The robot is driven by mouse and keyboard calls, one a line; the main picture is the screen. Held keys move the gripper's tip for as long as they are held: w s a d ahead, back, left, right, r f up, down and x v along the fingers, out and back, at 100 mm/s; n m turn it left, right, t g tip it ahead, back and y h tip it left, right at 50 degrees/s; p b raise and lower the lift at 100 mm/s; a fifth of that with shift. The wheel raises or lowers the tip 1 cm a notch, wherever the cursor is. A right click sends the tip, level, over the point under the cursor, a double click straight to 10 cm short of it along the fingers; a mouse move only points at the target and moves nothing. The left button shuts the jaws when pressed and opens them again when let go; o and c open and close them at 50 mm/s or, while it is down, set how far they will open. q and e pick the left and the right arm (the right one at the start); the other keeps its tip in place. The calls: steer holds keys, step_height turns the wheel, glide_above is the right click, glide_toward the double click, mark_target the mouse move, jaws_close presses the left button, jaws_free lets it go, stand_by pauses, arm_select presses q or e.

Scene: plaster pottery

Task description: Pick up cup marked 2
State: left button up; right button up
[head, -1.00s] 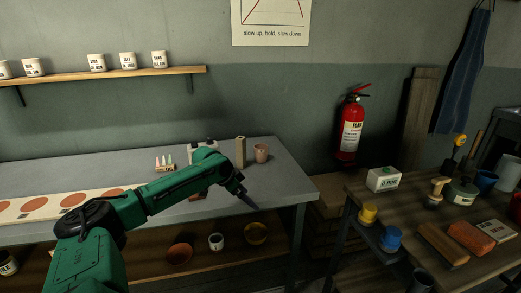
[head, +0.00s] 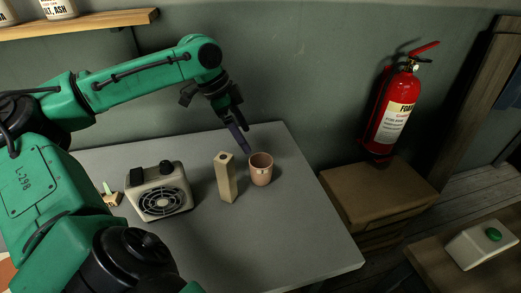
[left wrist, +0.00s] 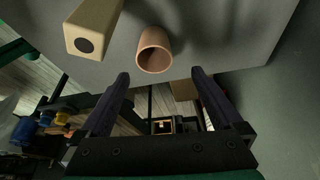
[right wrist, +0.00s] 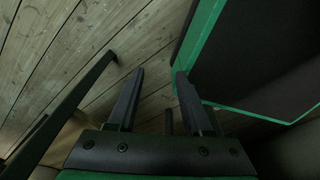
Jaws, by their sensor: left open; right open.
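A pinkish clay cup (head: 261,171) stands upright on the grey table, near its back right part. No number can be read on it. It also shows in the left wrist view (left wrist: 154,52), beyond my fingertips and left of the middle between them. My left gripper (head: 241,140) is open and empty, just behind and to the left of the cup, above its rim. In the left wrist view its two fingers (left wrist: 160,80) are wide apart. My right gripper (right wrist: 158,75) is open and empty over the wooden floor, and it is out of the head view.
A tall beige block (head: 225,178) with a hole in its top stands close left of the cup. A beige fan box (head: 160,192) is further left. A red fire extinguisher (head: 393,110) hangs on the wall to the right. The table (head: 290,235) is bare in front of the cup.

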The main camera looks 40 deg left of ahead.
mark_target(265, 169)
arm_select(q)
steer(key=x, duration=0.8)
steer(key=d+x, duration=0.1)
steer(key=x, duration=0.3)
steer(key=shift+s+f+b, duration=0.1)
steer(key=shift+s+b, duration=0.2)
steer(key=shift+b, duration=0.1)
steer(key=shift+w+f+b, duration=0.15)
steer(key=shift+f+b, duration=0.25)
steer(key=shift+f, duration=0.2)
steer(key=shift+w+d+f, duration=0.15)
steer(key=shift+w+d, duration=0.05)
steer(key=shift+d, duration=0.05)
arm_select(e)
steer(key=shift+s+d+f, duration=0.1)
steer(key=shift+s+f, duration=0.1)
steer(key=shift+f, duration=0.25)
steer(key=shift+s+f, duration=0.15)
steer(key=shift+f, duration=0.3)
arm_select(q)
steer(key=c, duration=1.3)
arm_select(e)
steer(key=shift+d, duration=0.3)
arm_select(q)
steer(key=shift+r, duration=0.2)
